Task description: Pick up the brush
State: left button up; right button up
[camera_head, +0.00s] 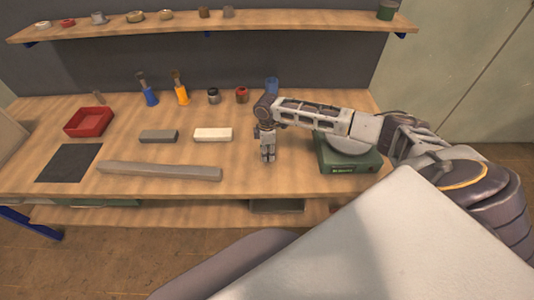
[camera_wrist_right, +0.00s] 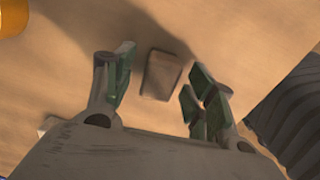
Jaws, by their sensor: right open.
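My right gripper (camera_head: 268,155) points down over the right-middle of the workbench, right of the white block. In the wrist view its two fingers (camera_wrist_right: 160,88) are apart, with a small brown block-like thing (camera_wrist_right: 161,75) on the wood between and beyond them; nothing is seen held. I cannot tell which is the named brush. My left gripper is not in view.
The workbench (camera_head: 60,185) holds a red tray (camera_head: 89,121), a dark mat (camera_head: 69,163), a long grey bar (camera_head: 160,171), a grey block (camera_head: 159,136) and a white block (camera_head: 212,134). A green device (camera_head: 345,160) sits under my forearm. Small jars stand behind; a shelf (camera_head: 270,26) runs above.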

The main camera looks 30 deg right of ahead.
jog(key=shift+f, duration=0.15)
dwell(0.3)
jog(key=c, duration=1.1)
jog(key=shift+r, duration=5.05)
jog(key=o, duration=0.4)
jog(key=shift+c, duration=1.5)
